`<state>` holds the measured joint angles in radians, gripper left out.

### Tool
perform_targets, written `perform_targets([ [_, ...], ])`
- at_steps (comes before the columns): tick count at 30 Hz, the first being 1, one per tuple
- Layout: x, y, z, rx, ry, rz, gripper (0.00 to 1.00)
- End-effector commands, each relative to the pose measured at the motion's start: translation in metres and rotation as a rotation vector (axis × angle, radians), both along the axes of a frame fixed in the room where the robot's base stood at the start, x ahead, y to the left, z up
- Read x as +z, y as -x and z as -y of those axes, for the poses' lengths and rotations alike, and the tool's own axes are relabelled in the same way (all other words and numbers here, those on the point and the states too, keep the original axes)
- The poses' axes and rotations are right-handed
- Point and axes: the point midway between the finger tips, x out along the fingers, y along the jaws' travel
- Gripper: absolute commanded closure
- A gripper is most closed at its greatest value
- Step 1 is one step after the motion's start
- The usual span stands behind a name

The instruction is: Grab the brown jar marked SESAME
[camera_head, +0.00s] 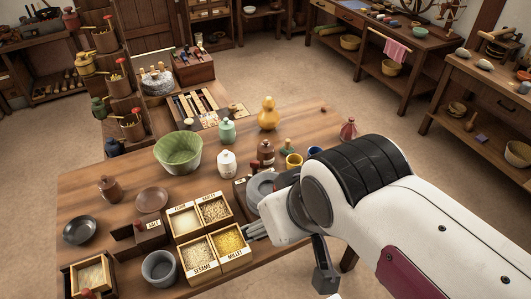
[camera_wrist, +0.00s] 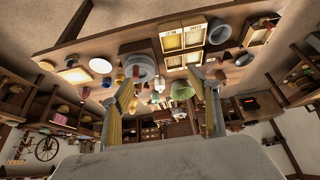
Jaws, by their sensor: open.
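Two brown jars stand on the wooden table in the head view. One brown jar (camera_head: 266,152) is near the table's middle, left of my arm, with small marking too fine to read. The other brown jar (camera_head: 109,188) is at the left, with no readable marking. I cannot tell which is marked SESAME. My gripper (camera_wrist: 163,85) shows in the wrist view with its two fingers wide apart and nothing between them. It is apart from the jars. In the head view my arm hides most of the gripper and part of the table's right side.
A wooden box of compartments (camera_head: 188,234) holds grains, one labelled SESAME. A green bowl (camera_head: 179,153), white jar (camera_head: 227,163), green jar (camera_head: 227,131) and yellow gourd (camera_head: 268,113) crowd around the middle jar. Yellow and blue cups (camera_head: 294,162) stand at its right.

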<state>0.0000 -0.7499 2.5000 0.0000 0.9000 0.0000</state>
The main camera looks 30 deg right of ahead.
Motion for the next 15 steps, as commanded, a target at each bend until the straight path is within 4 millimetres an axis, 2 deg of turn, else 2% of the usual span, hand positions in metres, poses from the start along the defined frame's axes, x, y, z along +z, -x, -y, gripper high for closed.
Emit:
perform_targets([
  [10, 0.0, -0.001, 0.0, 0.0, 0.001, 0.001, 0.38],
  [15, 0.001, -0.01, 0.005, -0.012, 0.012, 0.01, 0.38],
])
